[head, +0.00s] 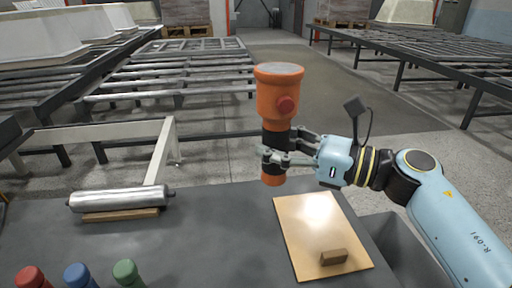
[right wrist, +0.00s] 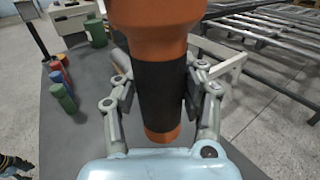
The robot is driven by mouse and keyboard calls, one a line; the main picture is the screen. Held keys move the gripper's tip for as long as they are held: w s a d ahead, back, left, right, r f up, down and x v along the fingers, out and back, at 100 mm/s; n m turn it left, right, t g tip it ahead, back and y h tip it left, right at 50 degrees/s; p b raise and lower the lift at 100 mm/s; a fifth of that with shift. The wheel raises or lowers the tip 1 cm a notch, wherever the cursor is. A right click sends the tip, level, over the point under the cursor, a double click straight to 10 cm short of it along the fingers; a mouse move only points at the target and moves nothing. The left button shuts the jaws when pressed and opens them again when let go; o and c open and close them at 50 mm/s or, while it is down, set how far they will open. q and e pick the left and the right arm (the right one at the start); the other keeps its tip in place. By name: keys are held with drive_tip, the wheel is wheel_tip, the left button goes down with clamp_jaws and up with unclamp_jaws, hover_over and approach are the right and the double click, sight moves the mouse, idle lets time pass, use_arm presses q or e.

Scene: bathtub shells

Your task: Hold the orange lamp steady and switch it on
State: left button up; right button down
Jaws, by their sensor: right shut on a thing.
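The orange lamp (head: 279,95) is upright, with a wide head on top, a red round button (head: 286,105) on its side and a black grip band. My right gripper (head: 272,153) is shut around the black band, and the lamp seems to be held above the grey table's far edge. In the right wrist view the lamp (right wrist: 155,85) stands between both fingers, which press on the black band from each side. The lamp's top is cut off there. My left gripper is not in view.
A tan board (head: 310,225) with a small brown block (head: 334,257) lies on the grey table (head: 215,235). A metal roller (head: 122,199) rests at the left. Red, blue and green bottles (head: 127,273) stand at the front left. Roller conveyors (head: 170,75) fill the background.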

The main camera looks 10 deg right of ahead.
drive_tip(key=shift+r, duration=0.1)
